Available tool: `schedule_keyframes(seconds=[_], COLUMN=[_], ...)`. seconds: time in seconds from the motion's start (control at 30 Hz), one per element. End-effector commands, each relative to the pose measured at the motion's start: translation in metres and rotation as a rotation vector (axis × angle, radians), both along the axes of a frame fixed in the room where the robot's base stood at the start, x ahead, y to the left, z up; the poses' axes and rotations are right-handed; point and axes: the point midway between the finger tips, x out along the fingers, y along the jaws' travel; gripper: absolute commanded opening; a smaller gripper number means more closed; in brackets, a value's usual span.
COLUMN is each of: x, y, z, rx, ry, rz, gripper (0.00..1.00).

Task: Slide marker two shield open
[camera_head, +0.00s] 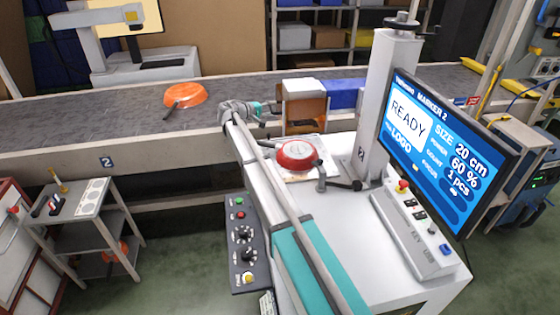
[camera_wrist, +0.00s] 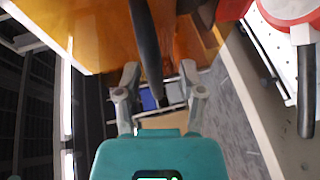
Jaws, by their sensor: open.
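The marker two shield, an orange see-through panel (camera_head: 312,110) under a pale top, stands at the back of the machine, behind a red pan (camera_head: 297,155). In the wrist view the shield (camera_wrist: 95,35) fills the top, and a dark bar (camera_wrist: 146,45), seemingly its handle, runs down between my fingers. My gripper (camera_head: 270,107) is at the shield's left side. In the wrist view my gripper (camera_wrist: 159,76) is open, with a finger on each side of the bar. I cannot tell whether either finger touches it.
The marker two screen (camera_head: 445,150) reads READY. A grey column (camera_head: 388,100) stands right of the shield. The conveyor (camera_head: 80,122) runs behind, carrying an orange pan (camera_head: 185,96). A button box (camera_head: 243,240) hangs at the machine's front left. A small cart (camera_head: 80,215) stands at left.

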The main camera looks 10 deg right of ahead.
Motion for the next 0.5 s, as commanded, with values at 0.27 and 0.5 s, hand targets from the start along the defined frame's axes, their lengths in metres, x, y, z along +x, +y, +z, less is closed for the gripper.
schedule_keyframes(seconds=[0.27, 0.5], x=[0.0, 0.0], y=[0.0, 0.001], z=[-0.02, -0.04], rx=[0.0, 0.0], ry=[0.0, 0.0], rz=[0.0, 0.0], gripper=[0.51, 0.51])
